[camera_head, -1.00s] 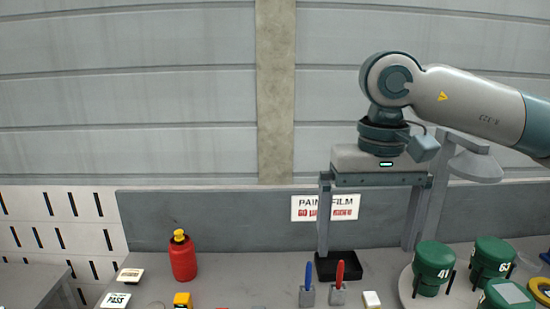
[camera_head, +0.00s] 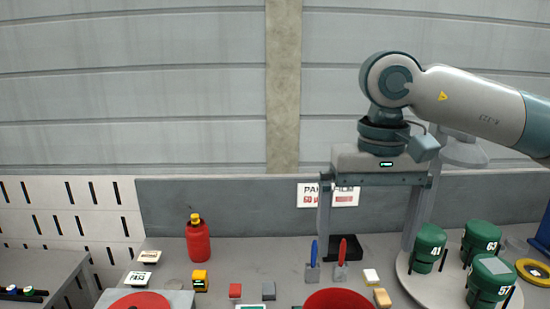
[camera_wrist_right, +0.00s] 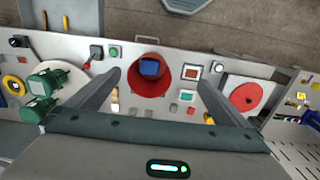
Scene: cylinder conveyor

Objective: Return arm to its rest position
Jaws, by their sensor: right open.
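My right gripper (camera_head: 367,238) hangs pointing down from my right arm in the head view. Its two fingers are wide apart with nothing between them, above the worktable (camera_head: 225,275). In the right wrist view the open fingers (camera_wrist_right: 159,78) spread over the table, with a red round bin (camera_wrist_right: 150,85) seen beyond and between them. A blue item (camera_wrist_right: 151,67) shows inside the bin. The bin's rim also shows at the bottom of the head view (camera_head: 338,299). My left gripper is in neither view.
Several green numbered cylinders (camera_head: 430,248) stand on a round pale turntable (camera_head: 440,291) at the right. A red bottle (camera_head: 198,242) with a yellow cap stands at the left. Blue and red levers (camera_head: 342,262) stand mid-table. A red disc (camera_head: 140,301) lies front left.

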